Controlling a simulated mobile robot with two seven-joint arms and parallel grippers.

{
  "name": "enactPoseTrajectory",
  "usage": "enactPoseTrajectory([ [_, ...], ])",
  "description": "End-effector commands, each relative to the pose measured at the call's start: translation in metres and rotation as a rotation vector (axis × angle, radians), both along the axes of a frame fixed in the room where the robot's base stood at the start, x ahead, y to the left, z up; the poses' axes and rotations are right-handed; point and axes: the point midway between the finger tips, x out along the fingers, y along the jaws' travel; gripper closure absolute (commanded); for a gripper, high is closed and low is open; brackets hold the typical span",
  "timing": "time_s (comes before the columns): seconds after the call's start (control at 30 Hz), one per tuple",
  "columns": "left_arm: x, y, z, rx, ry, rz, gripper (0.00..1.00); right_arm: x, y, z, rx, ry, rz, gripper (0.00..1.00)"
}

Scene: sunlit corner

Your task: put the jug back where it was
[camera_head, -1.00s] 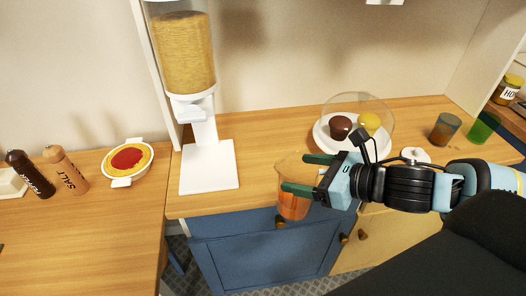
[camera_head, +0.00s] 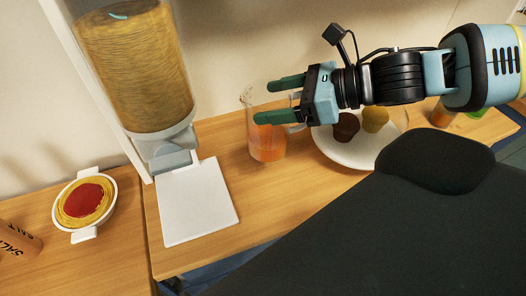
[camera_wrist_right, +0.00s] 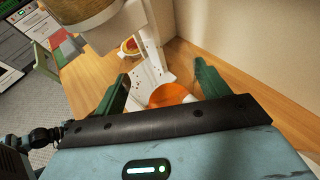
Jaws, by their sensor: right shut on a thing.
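The jug (camera_head: 267,146) is clear and holds orange liquid. In the head view it stands upright between the dispenser and the white plate, over the back part of the counter. I cannot tell whether its base touches the wood. My right gripper (camera_head: 264,102) is shut on the jug near its top, coming in from the right. In the right wrist view the orange liquid (camera_wrist_right: 172,94) shows between the two green fingers (camera_wrist_right: 160,88). My left gripper is not in view.
The cereal dispenser (camera_head: 135,70) with its white base (camera_head: 197,205) stands left of the jug. A white plate (camera_head: 350,155) with a dark and a yellow item is close on the right. Counter in front is clear.

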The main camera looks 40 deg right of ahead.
Motion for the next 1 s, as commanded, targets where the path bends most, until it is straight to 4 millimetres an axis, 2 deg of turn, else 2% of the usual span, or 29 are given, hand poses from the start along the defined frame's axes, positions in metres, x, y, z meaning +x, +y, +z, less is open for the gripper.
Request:
enactPoseTrajectory([
  [0.2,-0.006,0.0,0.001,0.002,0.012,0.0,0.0,0.001,0.0,-0.017,0.007,-0.003,-0.002,0.88],
  [0.5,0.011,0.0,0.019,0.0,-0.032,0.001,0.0,0.0,0.001,-0.05,0.004,-0.006,0.0,0.88],
  [0.83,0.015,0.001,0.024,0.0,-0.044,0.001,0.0,0.001,0.0,-0.062,0.004,-0.003,0.0,0.88],
  [1.0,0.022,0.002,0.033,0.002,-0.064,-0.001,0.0,0.001,0.0,-0.083,0.005,-0.004,-0.002,0.88],
])
